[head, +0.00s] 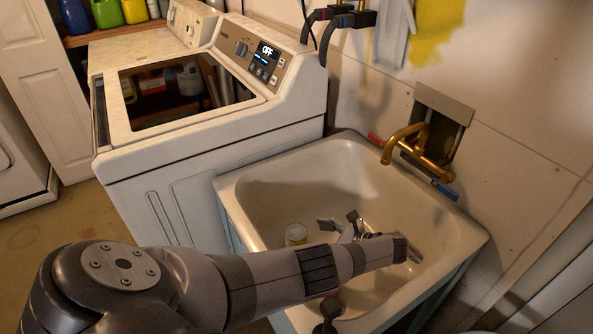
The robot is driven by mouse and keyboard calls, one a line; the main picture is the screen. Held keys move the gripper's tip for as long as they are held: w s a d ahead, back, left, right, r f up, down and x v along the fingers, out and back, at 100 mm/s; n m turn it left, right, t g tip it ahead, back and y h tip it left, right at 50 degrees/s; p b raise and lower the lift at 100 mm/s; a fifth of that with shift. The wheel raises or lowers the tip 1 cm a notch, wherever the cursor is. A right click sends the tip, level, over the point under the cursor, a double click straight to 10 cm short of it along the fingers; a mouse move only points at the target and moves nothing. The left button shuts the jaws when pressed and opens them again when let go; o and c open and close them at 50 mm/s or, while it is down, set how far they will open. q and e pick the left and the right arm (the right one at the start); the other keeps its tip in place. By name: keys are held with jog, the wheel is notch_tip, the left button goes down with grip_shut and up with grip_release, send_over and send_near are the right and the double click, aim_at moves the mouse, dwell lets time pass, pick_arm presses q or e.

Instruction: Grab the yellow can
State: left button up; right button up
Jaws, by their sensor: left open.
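The yellow can (296,234) stands in the sink basin, near its left side. Its pale round top and a yellowish side show, and my left forearm hides its lower part. My left arm reaches in from the left across the front of the sink. My left gripper (338,221) is inside the basin, just right of the can. Its fingers are open, with nothing seen between them, and it looks apart from the can. My right gripper does not show clearly.
The white utility sink (464,231) has raised rims around the basin. A brass faucet (405,143) with red and blue handles juts from the wall at its back right. A white washing machine (225,150) stands close on the left. The basin's back is clear.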

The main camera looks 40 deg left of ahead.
aim_at(296, 233)
pick_arm(q)
jog(key=shift+x, duration=1.4)
jog(key=x, duration=0.5)
jog(key=shift+w+f, duration=0.1)
jog(key=shift+c, duration=0.5)
jog(key=c, duration=1.2)
jog(key=shift+o, duration=0.2)
